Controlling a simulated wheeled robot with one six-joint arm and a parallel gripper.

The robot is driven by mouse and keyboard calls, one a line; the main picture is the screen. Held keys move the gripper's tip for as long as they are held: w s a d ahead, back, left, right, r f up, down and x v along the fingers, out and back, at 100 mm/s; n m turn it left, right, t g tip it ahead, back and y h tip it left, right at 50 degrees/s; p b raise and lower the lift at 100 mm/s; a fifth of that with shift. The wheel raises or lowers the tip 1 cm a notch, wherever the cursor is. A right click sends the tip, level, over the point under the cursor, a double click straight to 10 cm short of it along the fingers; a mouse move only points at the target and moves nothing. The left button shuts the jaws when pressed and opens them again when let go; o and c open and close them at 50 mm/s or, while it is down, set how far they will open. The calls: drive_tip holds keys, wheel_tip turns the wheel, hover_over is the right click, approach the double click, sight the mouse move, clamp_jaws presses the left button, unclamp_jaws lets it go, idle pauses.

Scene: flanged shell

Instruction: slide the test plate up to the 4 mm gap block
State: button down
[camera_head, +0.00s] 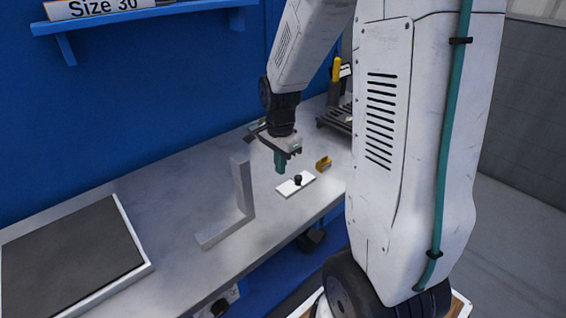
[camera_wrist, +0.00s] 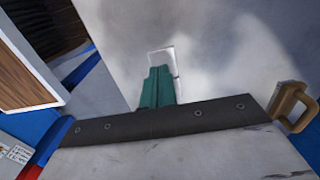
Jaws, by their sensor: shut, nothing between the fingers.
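The white test plate (camera_head: 285,189) lies flat on the bench, with a black knob standing on it. In the wrist view the shut fingers (camera_wrist: 157,88) cover part of a white piece that I cannot identify surely.
A grey L-shaped piece (camera_head: 241,190) stands on the bench left of the plate. A dark mat in a white frame (camera_head: 70,262) lies further left. A slatted rack (camera_head: 335,117) stands at the back right. The bench (camera_head: 165,205) is bare between mat and L-shaped piece.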

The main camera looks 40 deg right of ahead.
sight(290, 186)
wheel_tip(290, 186, down, 8)
drive_tip(key=shift+r, duration=0.25)
drive_tip(key=d, duration=0.2)
drive_tip(key=shift+d+r, duration=0.2)
drive_tip(key=shift+d, duration=0.8)
